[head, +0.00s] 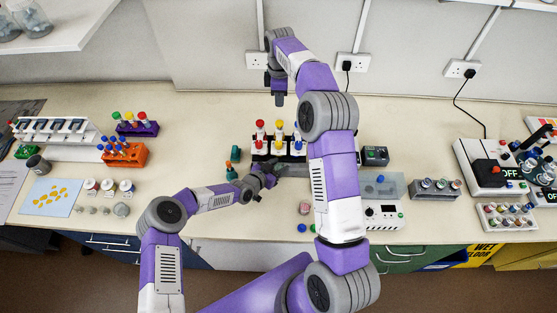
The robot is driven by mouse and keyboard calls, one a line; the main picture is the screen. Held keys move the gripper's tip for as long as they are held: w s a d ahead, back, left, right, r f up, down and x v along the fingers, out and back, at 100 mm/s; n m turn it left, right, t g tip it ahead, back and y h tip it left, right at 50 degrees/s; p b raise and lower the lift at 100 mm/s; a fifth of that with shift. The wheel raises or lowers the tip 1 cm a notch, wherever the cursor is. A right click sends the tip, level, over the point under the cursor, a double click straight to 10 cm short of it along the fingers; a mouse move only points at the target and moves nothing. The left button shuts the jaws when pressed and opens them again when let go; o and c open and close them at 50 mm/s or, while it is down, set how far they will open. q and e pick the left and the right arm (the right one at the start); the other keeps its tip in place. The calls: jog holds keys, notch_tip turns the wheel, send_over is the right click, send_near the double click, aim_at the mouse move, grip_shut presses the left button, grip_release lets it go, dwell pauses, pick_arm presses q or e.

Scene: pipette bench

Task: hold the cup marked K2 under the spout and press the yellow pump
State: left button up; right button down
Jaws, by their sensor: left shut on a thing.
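A dark pump stand (258,156) at the back middle of the bench holds white bottles with coloured pump heads. The red pump (260,124) is on the left and the yellow pump (279,124) is to its right. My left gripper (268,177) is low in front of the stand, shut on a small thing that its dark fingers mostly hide. I cannot read a K2 mark. My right gripper (279,98) hangs fingers down behind and above the yellow pump, apart from it. Its fingers are too small to judge. The spouts are hard to make out.
My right arm hides bench just right of the stand. A grey-topped device (382,212) is at right front. An orange tube rack (124,154) and several small jars (108,187) are at left.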

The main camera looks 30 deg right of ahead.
pick_arm(q)
jog(key=shift+s+a, duration=0.3)
jog(key=shift+s, duration=0.3)
jog(key=shift+s+a, duration=0.6)
jog(key=shift+s, duration=0.35)
jog(key=shift+s+a, duration=0.65)
jog(key=shift+s, duration=0.3)
jog(key=shift+s+a, duration=0.6)
jog(key=shift+s, duration=0.35)
